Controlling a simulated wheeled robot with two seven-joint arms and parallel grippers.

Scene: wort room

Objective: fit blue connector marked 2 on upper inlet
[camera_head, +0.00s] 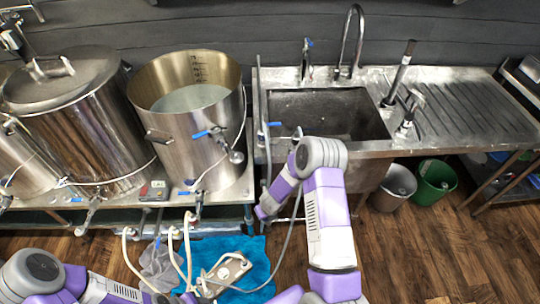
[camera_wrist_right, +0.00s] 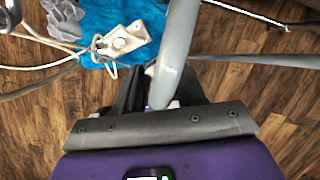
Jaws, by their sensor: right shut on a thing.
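My right arm reaches in front of the sink, and its purple wrist (camera_head: 268,206) points down and left. In the right wrist view my right gripper (camera_wrist_right: 163,98) is shut on a thick grey hose (camera_wrist_right: 178,45). No mark or blue connector can be made out at the jaws. The open steel kettle (camera_head: 172,150) has a blue-handled upper fitting (camera_head: 205,132) on its wall and a lower valve (camera_head: 198,203) below. A small blue piece (camera_head: 274,124) shows at the sink's left edge; no number is readable on it. My left arm is at the lower left, its gripper out of frame.
A pump (camera_head: 228,273) with pale hoses lies on a blue cloth (camera_head: 256,258) on the floor, and also shows in the wrist view (camera_wrist_right: 124,39). A lidded kettle (camera_head: 90,130) stands left. The sink (camera_head: 325,112) is behind my right arm. Buckets (camera_head: 436,183) stand beneath the counter.

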